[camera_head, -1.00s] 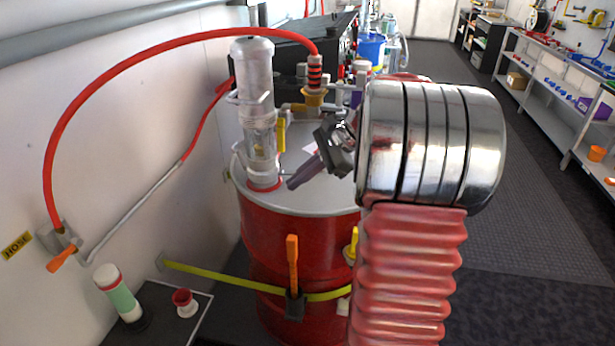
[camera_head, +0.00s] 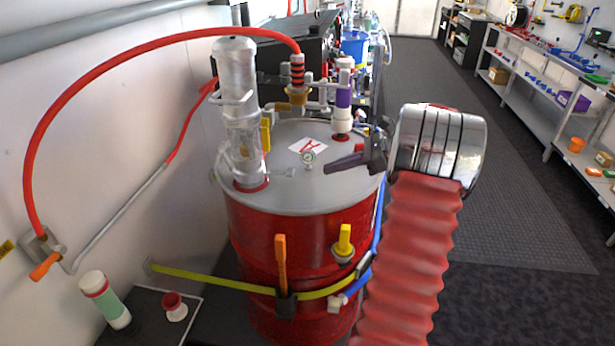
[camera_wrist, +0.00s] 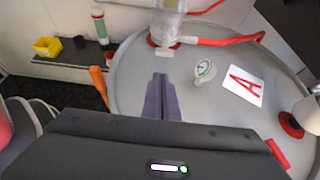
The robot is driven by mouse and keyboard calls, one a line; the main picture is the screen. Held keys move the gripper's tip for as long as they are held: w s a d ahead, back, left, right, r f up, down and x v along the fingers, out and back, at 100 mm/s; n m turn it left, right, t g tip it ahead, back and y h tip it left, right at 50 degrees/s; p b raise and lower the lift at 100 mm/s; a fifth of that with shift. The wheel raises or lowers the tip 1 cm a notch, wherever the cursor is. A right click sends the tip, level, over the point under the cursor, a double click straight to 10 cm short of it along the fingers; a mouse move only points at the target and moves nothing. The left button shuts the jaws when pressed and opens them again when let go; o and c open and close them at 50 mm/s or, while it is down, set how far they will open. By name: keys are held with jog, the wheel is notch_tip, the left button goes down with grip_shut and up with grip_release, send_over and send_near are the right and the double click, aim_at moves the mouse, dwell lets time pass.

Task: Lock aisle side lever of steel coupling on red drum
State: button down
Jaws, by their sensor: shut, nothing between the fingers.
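The red drum (camera_head: 250,228) has a grey lid. A clear and silvery upright coupling (camera_head: 240,120) stands on a red ring at the lid's left. A small grey lever (camera_head: 280,172) sticks out from its base toward the aisle, roughly level; I cannot tell whether it is locked. The coupling's lower part also shows in the wrist view (camera_wrist: 166,28). My gripper (camera_head: 327,168) is over the lid, right of the lever and apart from it. Its dark fingers are together and empty, also in the wrist view (camera_wrist: 160,78). The gauge (camera_head: 308,157) stands between gripper and lever.
A yellow handle (camera_head: 265,135) is beside the coupling. The aisle (camera_head: 500,170) at right is open.

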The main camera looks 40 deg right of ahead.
aim_at(279, 173)
jog(key=x, duration=1)
dwell(0.3)
